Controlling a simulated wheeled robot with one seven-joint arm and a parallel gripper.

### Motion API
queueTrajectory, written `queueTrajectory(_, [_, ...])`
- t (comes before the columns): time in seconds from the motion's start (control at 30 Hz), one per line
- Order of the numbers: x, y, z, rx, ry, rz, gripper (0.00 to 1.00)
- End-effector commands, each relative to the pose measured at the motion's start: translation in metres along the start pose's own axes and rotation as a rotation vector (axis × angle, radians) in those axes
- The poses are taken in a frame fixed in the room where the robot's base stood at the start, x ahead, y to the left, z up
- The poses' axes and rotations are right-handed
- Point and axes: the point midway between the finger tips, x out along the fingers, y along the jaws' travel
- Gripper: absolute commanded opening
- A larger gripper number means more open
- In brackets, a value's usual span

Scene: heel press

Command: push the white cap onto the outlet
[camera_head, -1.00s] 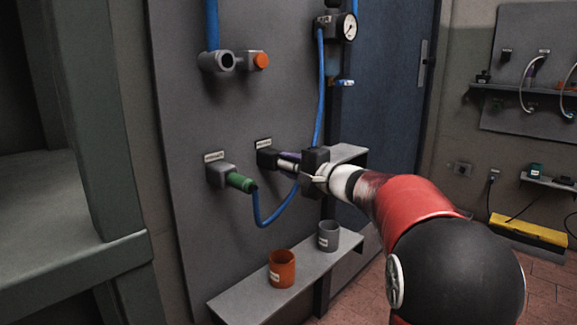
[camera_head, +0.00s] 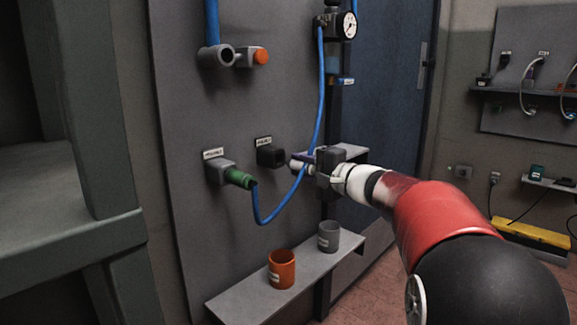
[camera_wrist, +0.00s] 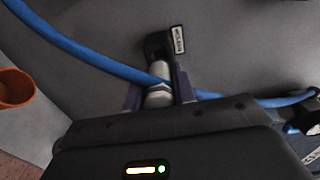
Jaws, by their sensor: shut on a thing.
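The white cap (camera_head: 298,167) is a pale cylinder between the fingers of my gripper (camera_head: 306,162). In the wrist view the cap (camera_wrist: 159,94) sits between the two dark purple fingers of my gripper (camera_wrist: 157,88), which is shut on it. In the head view a small gap shows between the cap and the outlet. In the wrist view the outlet (camera_wrist: 157,43) stands beyond the cap, roughly in line with it. The outlet's mouth is hidden there.
A blue hose (camera_head: 262,222) loops from a green connector (camera_head: 238,178) and passes close by the cap and fingers. An orange cup (camera_head: 282,270) and a grey cup (camera_head: 328,237) stand on the shelf below. A gauge (camera_head: 348,26) is above.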

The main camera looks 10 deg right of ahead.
Motion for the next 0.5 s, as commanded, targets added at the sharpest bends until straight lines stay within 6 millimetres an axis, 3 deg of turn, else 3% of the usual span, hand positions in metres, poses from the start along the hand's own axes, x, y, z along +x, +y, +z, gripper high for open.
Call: queueTrajectory(0.5, [-0.019, 0.000, 0.000, 0.000, 0.000, 0.000, 0.00])
